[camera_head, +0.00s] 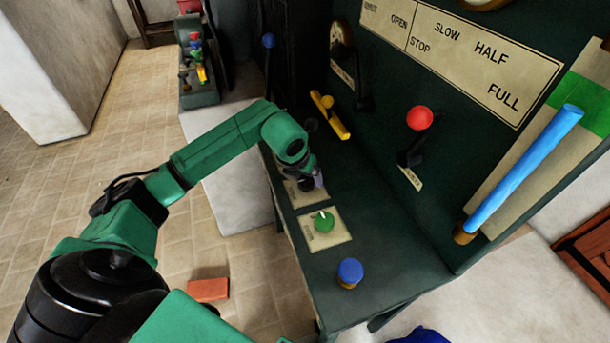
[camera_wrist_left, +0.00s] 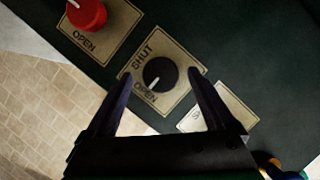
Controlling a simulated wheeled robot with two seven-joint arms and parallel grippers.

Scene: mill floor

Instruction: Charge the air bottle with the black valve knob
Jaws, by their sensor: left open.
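The black valve knob (camera_wrist_left: 160,73) sits on a cream plate (camera_wrist_left: 181,51) marked SHUT and OPEN, in the left wrist view. A small pale mark on its lower left edge seems to face the OPEN side. My left gripper (camera_wrist_left: 163,82) is open, with one finger on each side of the knob in the picture; I cannot tell whether they touch it. In the head view my left gripper (camera_head: 314,180) is over the bench and hides the black knob. I cannot make out the air bottle.
A red knob (camera_wrist_left: 86,12) is beside the black one. In the head view, a green knob (camera_head: 323,222) and a blue knob (camera_head: 350,271) are nearer on the bench. A yellow handle (camera_head: 330,115) and a red-ball lever (camera_head: 419,118) stick out from the panel. A brick (camera_head: 208,290) lies on the floor.

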